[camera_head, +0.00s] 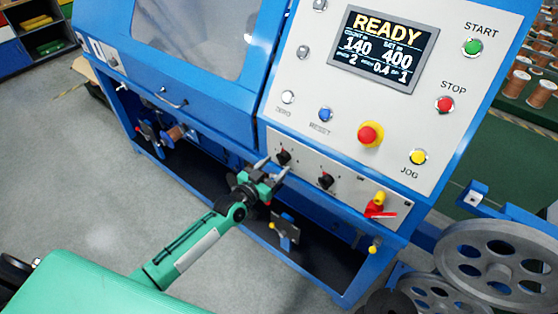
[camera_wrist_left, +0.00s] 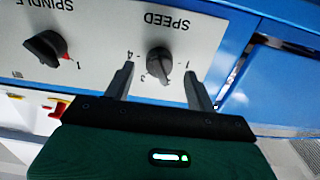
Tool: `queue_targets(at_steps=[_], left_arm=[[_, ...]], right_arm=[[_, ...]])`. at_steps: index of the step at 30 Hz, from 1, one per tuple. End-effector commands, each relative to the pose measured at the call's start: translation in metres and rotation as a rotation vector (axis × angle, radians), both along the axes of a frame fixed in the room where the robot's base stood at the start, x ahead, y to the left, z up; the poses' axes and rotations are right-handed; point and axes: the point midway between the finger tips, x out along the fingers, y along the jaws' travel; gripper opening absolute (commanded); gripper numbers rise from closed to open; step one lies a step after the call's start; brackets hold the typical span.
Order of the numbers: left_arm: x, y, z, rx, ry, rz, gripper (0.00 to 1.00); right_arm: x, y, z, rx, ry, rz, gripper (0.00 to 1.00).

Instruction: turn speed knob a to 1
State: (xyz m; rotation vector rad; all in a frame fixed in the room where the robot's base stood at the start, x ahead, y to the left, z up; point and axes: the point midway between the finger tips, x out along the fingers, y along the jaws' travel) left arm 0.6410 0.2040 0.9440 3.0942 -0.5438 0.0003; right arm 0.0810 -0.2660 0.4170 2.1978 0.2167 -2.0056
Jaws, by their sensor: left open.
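The speed knob (camera_head: 283,156) is a black knob on the grey lower panel in the head view. In the left wrist view the speed knob (camera_wrist_left: 159,62) sits upside down below the "SPEED" label, with numbers around it. I cannot tell clearly which number it points to. My left gripper (camera_head: 273,168) is open in front of the panel, level with this knob. In the left wrist view the fingers of my left gripper (camera_wrist_left: 159,76) stand one on each side of the knob, with gaps and no clear contact. My right gripper is not in view.
The spindle knob (camera_head: 325,181) is beside it. A red and yellow switch (camera_head: 376,206) is further right. Above are a lit display (camera_head: 384,50) reading READY and several push buttons. Grey floor (camera_head: 110,180) lies clear at left. Spoked pulleys (camera_head: 490,262) stand at lower right.

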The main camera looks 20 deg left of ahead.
Motion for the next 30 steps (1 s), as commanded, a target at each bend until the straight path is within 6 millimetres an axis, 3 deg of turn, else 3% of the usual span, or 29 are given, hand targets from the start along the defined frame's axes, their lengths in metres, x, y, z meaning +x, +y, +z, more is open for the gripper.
queue_targets(at_steps=[7, 18, 25, 30], left_arm=[[0.022, -0.008, 0.001, 0.0, -0.001, -0.001, 0.57], [0.026, -0.01, 0.0, -0.001, 0.0, 0.0, 0.57], [0.026, -0.01, 0.0, 0.0, 0.0, 0.0, 0.13], [0.026, -0.01, 0.0, -0.004, 0.001, 0.0, 0.12]], right_arm=[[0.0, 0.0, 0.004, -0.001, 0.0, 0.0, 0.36], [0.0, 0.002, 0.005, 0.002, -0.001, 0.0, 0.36], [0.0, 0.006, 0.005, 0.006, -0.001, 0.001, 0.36], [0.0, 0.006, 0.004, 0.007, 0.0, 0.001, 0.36]])
